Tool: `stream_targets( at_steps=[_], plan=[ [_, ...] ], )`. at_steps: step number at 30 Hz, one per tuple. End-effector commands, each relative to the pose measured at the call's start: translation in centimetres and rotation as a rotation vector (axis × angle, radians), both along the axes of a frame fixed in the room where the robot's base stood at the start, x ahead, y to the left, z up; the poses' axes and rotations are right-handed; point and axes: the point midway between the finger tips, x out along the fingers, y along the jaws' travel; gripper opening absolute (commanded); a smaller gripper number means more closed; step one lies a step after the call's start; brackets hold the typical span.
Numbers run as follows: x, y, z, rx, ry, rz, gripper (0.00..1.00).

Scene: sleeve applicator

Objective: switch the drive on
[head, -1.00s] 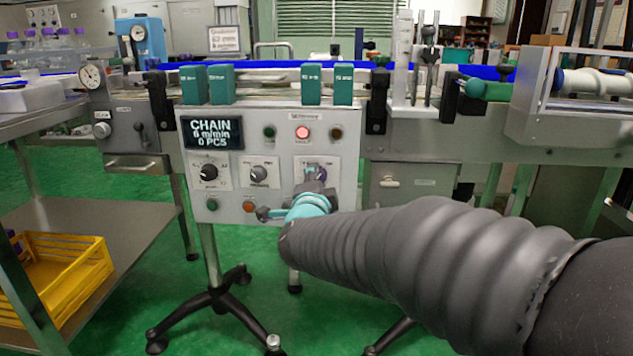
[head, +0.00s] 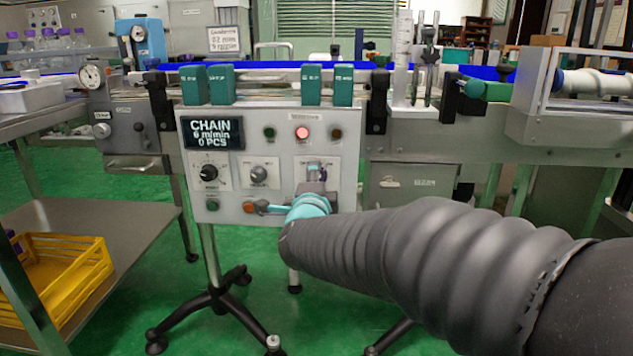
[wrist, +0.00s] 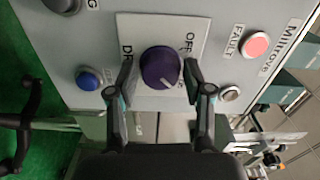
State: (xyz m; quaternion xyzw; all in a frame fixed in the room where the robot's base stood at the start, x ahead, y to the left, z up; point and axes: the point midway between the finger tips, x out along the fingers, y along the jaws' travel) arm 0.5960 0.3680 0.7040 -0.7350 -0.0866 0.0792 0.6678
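The drive knob (wrist: 161,67) is dark purple with a white pointer mark, on a white plate with partly covered lettering, including OFF. In the wrist view its mark points to the lower right. My gripper (wrist: 159,72) has one finger on each side of the knob; narrow gaps seem to show, and I see no clear contact. In the head view my gripper (head: 316,187) is in front of the knob's plate and hides most of the knob. The control panel (head: 345,150) has a display (head: 212,133) reading CHAIN, 6 m/min, 0 PCS.
A red fault lamp (head: 302,133) glows above the knob; it also shows in the wrist view (wrist: 256,44). A grey knob (head: 258,175) and a black knob (head: 208,174) sit to the left. A blue button (wrist: 89,79) is near one finger.

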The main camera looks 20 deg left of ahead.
Motion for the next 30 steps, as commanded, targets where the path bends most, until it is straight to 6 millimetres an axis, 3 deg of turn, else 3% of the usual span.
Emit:
stream_targets(
  at_steps=[10, 14, 30],
  plan=[
    [-0.1, 0.0, 0.0, -0.001, -0.001, 0.001, 0.66],
    [-1.0, -0.1, 0.1, 0.0, -0.002, 0.002, 0.66],
    [-10.2, -2.3, 0.0, -0.001, -0.001, 0.004, 0.66]
  ],
)
